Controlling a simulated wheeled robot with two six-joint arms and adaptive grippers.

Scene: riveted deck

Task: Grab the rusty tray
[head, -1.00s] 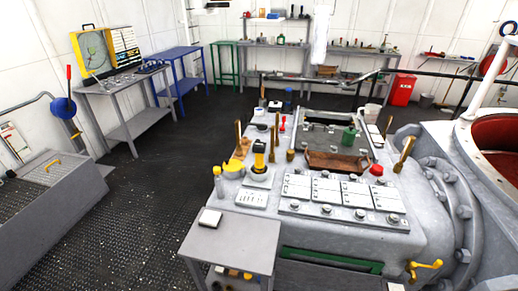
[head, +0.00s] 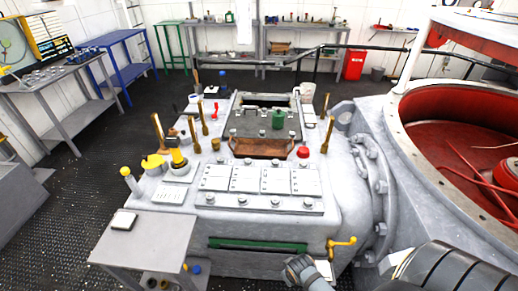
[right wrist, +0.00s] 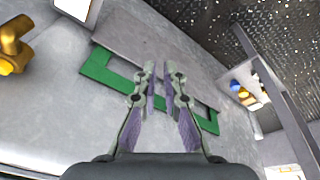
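The rusty tray (head: 260,148) is a shallow brown rectangular tray with raised ends. In the head view it lies on top of the grey machine block, in front of a dark recessed panel. My right gripper (right wrist: 160,72) shows in the right wrist view with a gap between its fingers and nothing in it. It points at the block's lower side with the green frame (right wrist: 97,63), away from the tray. The tray is not in the right wrist view. In the head view my right arm comes in at the lower right. My left gripper is not in view.
Near the tray stand a green can (head: 278,119), a red knob (head: 303,152), brass levers (head: 325,133) and white panels (head: 248,179). A yellow crank (head: 342,242) sticks out of the block's front. A grey side table (head: 140,241) stands at left, a red-lined round vessel (head: 455,130) at right.

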